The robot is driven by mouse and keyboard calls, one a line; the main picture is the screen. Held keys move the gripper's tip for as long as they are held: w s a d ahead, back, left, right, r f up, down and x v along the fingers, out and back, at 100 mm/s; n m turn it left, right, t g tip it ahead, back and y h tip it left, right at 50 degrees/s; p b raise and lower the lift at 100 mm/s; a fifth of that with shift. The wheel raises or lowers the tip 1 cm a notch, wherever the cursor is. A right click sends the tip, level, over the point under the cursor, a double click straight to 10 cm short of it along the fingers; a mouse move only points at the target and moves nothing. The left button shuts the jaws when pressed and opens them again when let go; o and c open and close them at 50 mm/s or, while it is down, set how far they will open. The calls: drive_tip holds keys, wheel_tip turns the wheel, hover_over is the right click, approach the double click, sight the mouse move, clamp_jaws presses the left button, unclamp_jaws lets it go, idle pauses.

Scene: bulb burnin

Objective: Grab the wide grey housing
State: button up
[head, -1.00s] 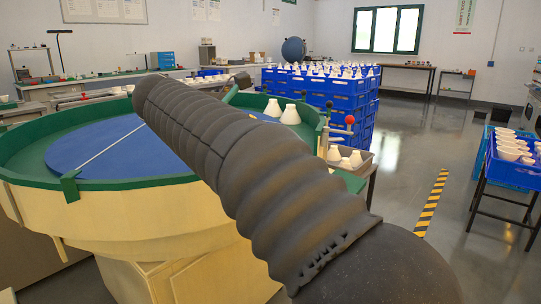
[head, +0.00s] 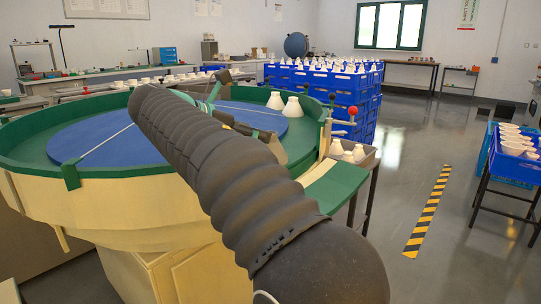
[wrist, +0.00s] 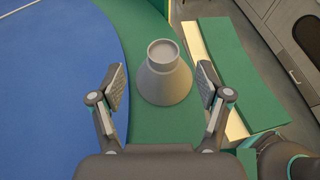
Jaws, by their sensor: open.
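A wide grey housing (wrist: 165,82), cone-shaped with a narrow round neck, stands upright on the green rim (wrist: 150,130) of the round table in the wrist view. My gripper (wrist: 160,88) is open, with one finger on each side of the housing and a visible gap to each. The housing is slightly ahead of my palm. In the head view, two pale housings (head: 292,107) (head: 274,101) stand at the far right of the round table. My arm hides much of the table there, and I cannot tell whether one of them is the housing between my fingers.
The round table has a blue disc (head: 110,143) inside a raised green edge. A grey bin (head: 361,160) with pale housings stands right of it. Stacked blue crates (head: 345,95) stand behind. Open floor lies to the right, with a striped strip (head: 428,210).

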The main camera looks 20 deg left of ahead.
sight(270, 147)
drive_tip(key=b+x, duration=0.1)
drive_tip(key=x, duration=0.1)
drive_tip(key=b+x, duration=0.1)
drive_tip(key=x, duration=0.1)
drive_tip(key=shift+d+f, duration=0.15)
drive_tip(key=shift+d, duration=0.25)
drive_tip(key=shift+w+d, duration=0.2)
drive_tip(key=shift+w, duration=0.2)
drive_tip(key=c, duration=1.2)
